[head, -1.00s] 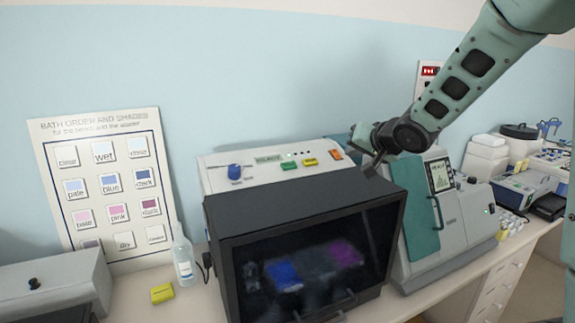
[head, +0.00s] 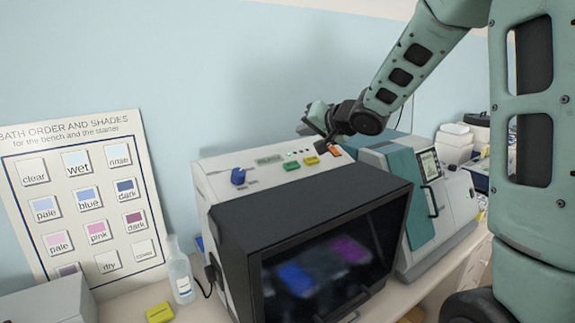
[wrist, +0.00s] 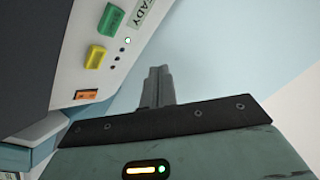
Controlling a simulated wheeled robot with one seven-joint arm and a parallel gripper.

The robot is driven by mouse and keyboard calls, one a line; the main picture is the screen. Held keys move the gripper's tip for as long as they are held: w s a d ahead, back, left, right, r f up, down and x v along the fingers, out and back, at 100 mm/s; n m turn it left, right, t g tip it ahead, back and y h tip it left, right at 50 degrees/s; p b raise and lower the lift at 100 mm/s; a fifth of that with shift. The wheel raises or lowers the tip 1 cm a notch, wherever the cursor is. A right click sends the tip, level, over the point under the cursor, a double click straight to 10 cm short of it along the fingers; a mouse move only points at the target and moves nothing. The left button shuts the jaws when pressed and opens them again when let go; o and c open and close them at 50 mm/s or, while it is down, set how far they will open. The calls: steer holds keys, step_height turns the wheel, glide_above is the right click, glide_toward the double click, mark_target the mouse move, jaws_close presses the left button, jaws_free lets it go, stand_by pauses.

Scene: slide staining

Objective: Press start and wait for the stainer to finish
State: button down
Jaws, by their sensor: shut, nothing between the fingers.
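The stainer is a grey-white machine (head: 218,177) with a dark-windowed black hood (head: 300,215). Its sloping top panel carries a green button (head: 291,165), a yellow button (head: 311,161), an orange switch (head: 335,152) and a blue knob (head: 238,176). The wrist view shows the green button (wrist: 111,20), the yellow button (wrist: 96,57) and the orange switch (wrist: 87,95).
A shade chart (head: 85,200) leans on the wall at left. A clear bottle (head: 180,275) and a yellow block (head: 160,312) stand left of the stainer. A grey-green machine with a screen (head: 430,205) stands close on its right.

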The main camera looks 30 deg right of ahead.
mark_target(292, 166)
steer(key=shift+f, duration=0.1)
steer(key=w+f+b, duration=0.1)
steer(key=f+b, duration=0.1)
steer(key=w+f+b, duration=0.1)
steer(key=f+b, duration=0.2)
steer(key=w+f+b, duration=0.1)
steer(key=f+b, duration=0.1)
steer(key=shift+f+b, duration=0.15)
steer(key=shift+b, duration=0.25)
steer(key=shift+w+f, duration=0.15)
steer(key=shift+f, duration=0.2)
steer(key=shift+f, duration=0.1)
stand_by(1.5)
steer(key=shift+w+f, duration=0.15)
steer(key=shift+f, duration=0.15)
